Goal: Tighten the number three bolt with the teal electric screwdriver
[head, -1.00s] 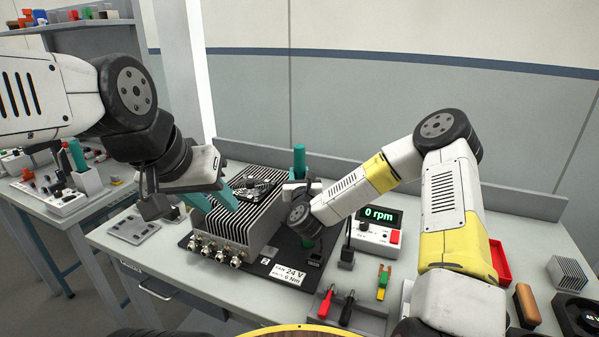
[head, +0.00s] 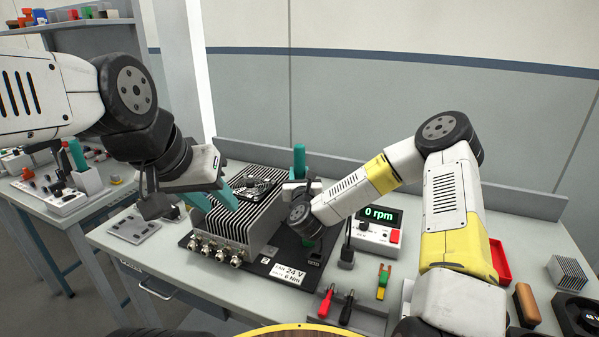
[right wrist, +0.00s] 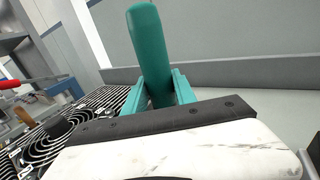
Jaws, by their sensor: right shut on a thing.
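The teal electric screwdriver (head: 299,158) stands upright behind the right end of the finned fan unit (head: 253,215). My right gripper (right wrist: 158,88) is shut on the screwdriver, whose teal handle (right wrist: 150,45) rises between the fingers in the right wrist view. My right wrist hides the screwdriver's lower part and tip in the head view. The number three bolt cannot be made out, and neither can contact between tip and bolt. My left gripper (head: 219,202) is open and empty, with its two teal fingers apart over the left part of the fan unit.
The fan unit sits on a black base plate (head: 262,266) with a "24 V, 6 Nm" label. A controller (head: 375,233) reading "0 rpm" stands right of my right wrist. A grey plate (head: 133,229) lies at left.

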